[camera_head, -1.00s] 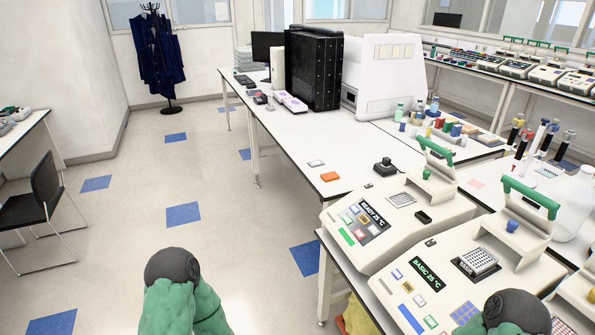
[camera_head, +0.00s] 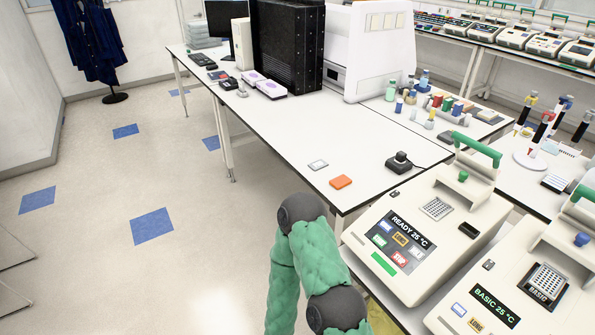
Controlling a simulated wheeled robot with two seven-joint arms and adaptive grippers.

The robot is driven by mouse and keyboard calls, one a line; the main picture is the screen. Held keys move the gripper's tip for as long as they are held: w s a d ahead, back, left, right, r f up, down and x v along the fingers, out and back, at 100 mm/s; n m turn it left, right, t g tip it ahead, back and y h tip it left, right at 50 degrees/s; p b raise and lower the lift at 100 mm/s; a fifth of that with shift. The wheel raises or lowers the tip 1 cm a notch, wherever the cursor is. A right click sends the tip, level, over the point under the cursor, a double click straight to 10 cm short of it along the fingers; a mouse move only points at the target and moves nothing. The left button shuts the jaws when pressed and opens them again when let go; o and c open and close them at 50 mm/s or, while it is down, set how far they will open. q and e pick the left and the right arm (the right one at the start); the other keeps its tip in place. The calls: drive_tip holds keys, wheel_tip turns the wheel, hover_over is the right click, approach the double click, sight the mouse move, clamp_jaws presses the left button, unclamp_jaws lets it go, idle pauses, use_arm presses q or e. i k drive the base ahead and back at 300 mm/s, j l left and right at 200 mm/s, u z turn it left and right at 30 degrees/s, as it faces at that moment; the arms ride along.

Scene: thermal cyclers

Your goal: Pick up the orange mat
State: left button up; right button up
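The orange mat (camera_head: 341,182) is a small flat orange block lying on the white bench near its front edge, left of the first thermal cycler. One of my green-sleeved arms with dark grey joints reaches up from the bottom centre, just below and left of the mat, in front of the bench edge. No gripper fingers show in the head view. Nothing is touching the mat.
A small grey-white pad (camera_head: 318,165) lies left of the mat, and a black device (camera_head: 399,163) sits to its right. Thermal cyclers (camera_head: 405,245) fill the lower right. Open floor is at left.

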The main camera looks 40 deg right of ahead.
sight(341, 181)
drive_tip(key=i+z, duration=0.35)
drive_tip(key=i, duration=0.2)
drive_tip(key=i+j+z, duration=0.35)
drive_tip(key=i, duration=0.15)
drive_tip(key=i+j+z, duration=0.25)
drive_tip(key=i+z, duration=0.15)
drive_tip(key=i, duration=0.15)
